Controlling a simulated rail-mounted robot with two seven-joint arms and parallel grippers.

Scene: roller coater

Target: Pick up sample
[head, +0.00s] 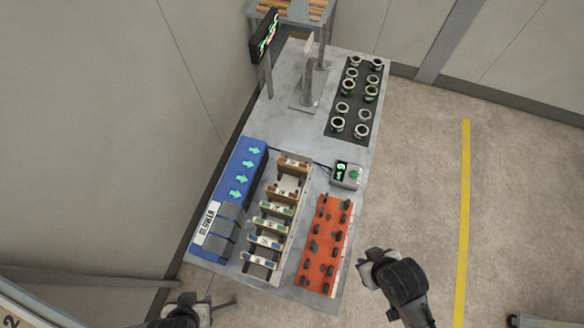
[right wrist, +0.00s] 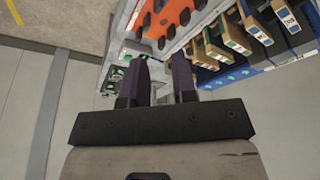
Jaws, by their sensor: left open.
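Several flat bar-like pieces with coloured labels, possibly the samples, sit in a row in a rack; one is the green-labelled piece (head: 277,209). In the right wrist view, labelled pieces (right wrist: 238,46) show at the upper right. My left gripper (head: 222,305) is at the bottom left, open, short of the table's near edge; its arm is partly cut off. My right gripper (head: 369,268) is off the table's right side, near the orange rack's lower end. In the right wrist view its fingers (right wrist: 160,82) stand apart with nothing visible between them.
The grey table (head: 285,120) holds an orange rack (head: 323,245) with dark pegs, a blue blower unit (head: 240,172), a small control box (head: 346,174), and a black mat (head: 343,128) with several ringed jars. A display (head: 265,37) stands at the back.

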